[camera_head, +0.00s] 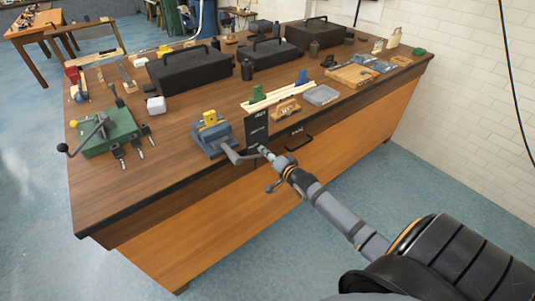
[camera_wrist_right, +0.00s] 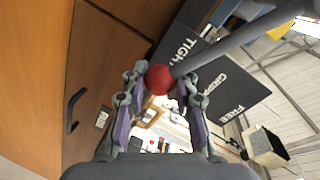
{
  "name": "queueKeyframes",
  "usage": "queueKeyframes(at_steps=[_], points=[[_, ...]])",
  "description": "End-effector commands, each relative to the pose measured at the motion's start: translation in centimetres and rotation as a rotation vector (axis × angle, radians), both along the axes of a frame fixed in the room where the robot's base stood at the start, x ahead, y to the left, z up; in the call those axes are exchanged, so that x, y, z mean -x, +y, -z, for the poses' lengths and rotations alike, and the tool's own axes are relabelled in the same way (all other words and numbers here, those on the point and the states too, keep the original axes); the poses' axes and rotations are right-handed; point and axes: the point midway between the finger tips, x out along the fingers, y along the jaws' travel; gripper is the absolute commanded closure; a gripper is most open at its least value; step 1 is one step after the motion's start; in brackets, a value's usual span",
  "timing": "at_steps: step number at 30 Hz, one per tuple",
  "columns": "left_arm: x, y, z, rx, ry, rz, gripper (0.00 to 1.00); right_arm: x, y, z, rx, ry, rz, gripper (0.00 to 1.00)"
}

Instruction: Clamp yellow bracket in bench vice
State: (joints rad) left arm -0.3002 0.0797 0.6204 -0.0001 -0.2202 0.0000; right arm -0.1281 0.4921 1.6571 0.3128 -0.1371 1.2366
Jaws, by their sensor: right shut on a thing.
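The yellow bracket (camera_head: 210,117) sits at the jaws of the blue-grey bench vice (camera_head: 214,142) near the table's front edge. I cannot tell how tightly the jaws meet it. The vice's grey handle (camera_head: 237,155) reaches toward my right gripper (camera_head: 264,152). In the right wrist view, a red ball (camera_wrist_right: 159,79) on the handle's end (camera_wrist_right: 235,40) lies between the fingertips of my right gripper (camera_wrist_right: 165,76), which is shut on it. A yellow patch (camera_wrist_right: 281,30), probably the bracket, shows at the top right there. My left gripper is out of view.
A dark sign panel (camera_head: 256,128) with white lettering stands just right of the vice; its words TIGHT and FREE show in the wrist view (camera_wrist_right: 215,80). A green machine (camera_head: 108,134) stands left.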

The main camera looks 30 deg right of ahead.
Motion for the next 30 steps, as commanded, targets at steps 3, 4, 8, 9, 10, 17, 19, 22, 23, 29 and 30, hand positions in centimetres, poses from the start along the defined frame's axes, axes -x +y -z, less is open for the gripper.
queueKeyframes(at_steps=[3,4,8,9,10,17,19,22,23,29,30], points=[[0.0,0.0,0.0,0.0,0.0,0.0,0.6,0.1,0.1,0.1,-0.001,0.002,0.0,1.0],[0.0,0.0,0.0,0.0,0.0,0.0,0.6,0.1,0.1,0.1,-0.001,0.002,0.0,1.0],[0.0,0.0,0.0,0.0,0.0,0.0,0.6,0.0,0.1,0.1,0.0,0.001,0.0,0.71],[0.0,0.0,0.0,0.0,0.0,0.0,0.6,0.0,0.1,0.1,0.0,0.001,0.0,0.65],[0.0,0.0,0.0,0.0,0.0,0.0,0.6,0.0,0.1,0.1,0.0,0.001,0.0,0.61],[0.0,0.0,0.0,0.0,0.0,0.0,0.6,0.0,0.0,0.0,0.0,0.0,0.0,0.46],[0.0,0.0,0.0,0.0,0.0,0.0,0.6,0.0,0.0,0.0,0.0,0.0,0.0,0.46],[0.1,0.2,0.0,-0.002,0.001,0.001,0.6,0.0,0.0,-0.1,0.001,-0.001,-0.001,0.46],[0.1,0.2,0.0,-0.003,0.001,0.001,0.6,0.0,0.0,-0.3,0.002,0.0,-0.002,0.46],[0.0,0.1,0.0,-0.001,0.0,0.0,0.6,0.0,0.1,-3.8,0.006,-0.004,-0.005,0.46],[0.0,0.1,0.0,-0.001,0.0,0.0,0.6,0.0,0.1,-4.8,0.006,-0.005,-0.005,0.46]])
